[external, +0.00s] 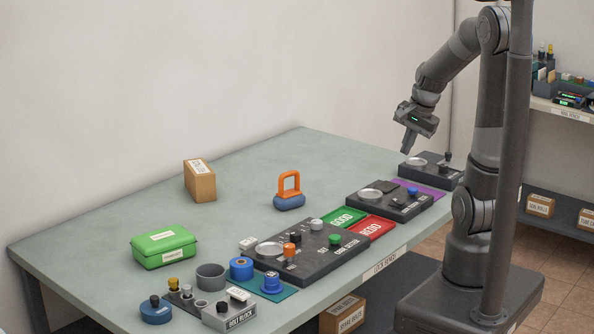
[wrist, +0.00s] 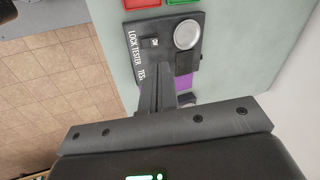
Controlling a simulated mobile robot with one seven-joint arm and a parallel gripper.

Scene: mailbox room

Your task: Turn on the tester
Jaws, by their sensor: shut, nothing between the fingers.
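The lock tester (external: 368,207) is a dark box on the bench, between the green and red mats and a purple mat. It carries a round silver plate (external: 370,194), a dark square pad and a small blue part (external: 412,191). In the wrist view the tester (wrist: 150,24) shows its printed name, the silver plate (wrist: 187,34) and a small marked part (wrist: 150,43). My gripper (external: 408,151) is shut and empty, pointing down above the bench, apart from the tester in the external view. In the wrist view my fingers (wrist: 158,75) cover the tester's near edge.
Another dark box (external: 418,170) with a round plate and black knob stands at the far right. The back-middle bench is clear.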

